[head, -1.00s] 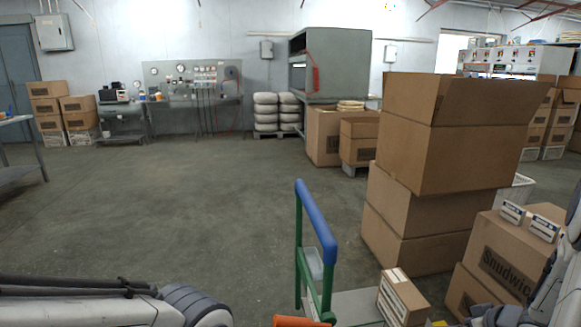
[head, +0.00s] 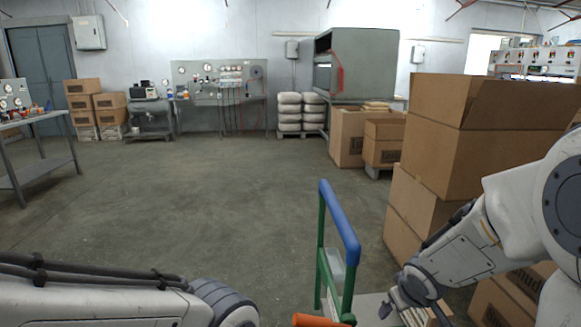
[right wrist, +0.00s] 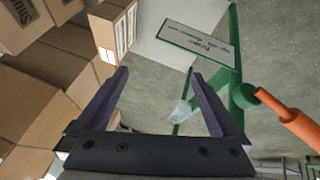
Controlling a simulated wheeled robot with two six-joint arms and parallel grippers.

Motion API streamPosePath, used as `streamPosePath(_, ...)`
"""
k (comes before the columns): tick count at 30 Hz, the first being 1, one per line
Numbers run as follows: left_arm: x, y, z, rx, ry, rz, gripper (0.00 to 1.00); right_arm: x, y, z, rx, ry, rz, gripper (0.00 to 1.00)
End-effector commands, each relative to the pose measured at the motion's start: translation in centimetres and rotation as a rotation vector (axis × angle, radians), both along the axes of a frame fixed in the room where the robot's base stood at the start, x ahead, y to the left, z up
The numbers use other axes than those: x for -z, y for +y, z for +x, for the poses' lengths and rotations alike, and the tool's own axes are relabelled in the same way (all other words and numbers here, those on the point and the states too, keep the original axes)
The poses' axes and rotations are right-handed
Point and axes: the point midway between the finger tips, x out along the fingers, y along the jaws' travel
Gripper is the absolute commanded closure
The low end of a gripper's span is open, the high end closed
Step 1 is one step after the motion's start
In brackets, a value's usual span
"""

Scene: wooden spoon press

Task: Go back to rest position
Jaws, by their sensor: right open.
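My right gripper (head: 392,304) is low beside the green cart frame (head: 348,285) in the head view, partly cut off by the bottom edge. In the right wrist view its two dark fingers (right wrist: 160,85) stand wide apart with nothing between them. A small labelled box (right wrist: 117,38) lies beyond the left finger, apart from it as far as I can tell. My left arm lies along the bottom left of the head view, and its gripper is out of frame.
The cart's blue handle (head: 338,220) rises left of my right gripper. An orange handle (right wrist: 285,112) shows at right in the wrist view. Stacked cartons (head: 480,135) crowd the right, partly behind my right arm. A table (head: 42,120) stands far left. The middle floor is clear.

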Motion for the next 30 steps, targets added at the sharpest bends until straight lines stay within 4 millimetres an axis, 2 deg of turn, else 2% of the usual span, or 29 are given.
streamPosePath(1, 0.0, 0.0, 0.0, 0.000, 0.000, 0.000, 1.00, -0.7, 3.0, -1.2, -0.035, 0.025, 0.001, 0.00)
streamPosePath(3, 0.0, 0.0, 0.0, 0.000, 0.000, 0.000, 1.00, -1.2, 6.2, -3.5, -0.064, 0.077, 0.010, 0.00)
streamPosePath(5, 0.0, 0.0, 0.0, 0.000, 0.000, 0.000, 1.00, -1.5, 8.8, -5.7, -0.093, 0.125, 0.023, 0.00)
streamPosePath(9, 0.0, 0.0, 0.0, 0.000, 0.000, 0.000, 1.00, -2.0, 13.6, -11.3, -0.175, 0.243, 0.060, 0.00)
streamPosePath(15, 0.0, 0.0, 0.0, 0.000, 0.000, 0.000, 1.00, -2.6, 17.8, -18.7, -0.294, 0.398, 0.109, 0.00)
streamPosePath(20, 0.0, 0.0, 0.0, 0.000, 0.000, 0.000, 1.00, -3.2, 19.7, -24.2, -0.394, 0.516, 0.141, 0.00)
streamPosePath(21, -1.6, 0.0, 0.0, 0.000, 0.001, 0.001, 1.00, -4.8, 19.6, -24.0, -0.385, 0.515, 0.142, 0.00)
streamPosePath(30, -8.0, 0.0, 0.0, 0.000, 0.000, 0.000, 1.00, -11.1, 19.5, -23.7, -0.378, 0.510, 0.140, 0.00)
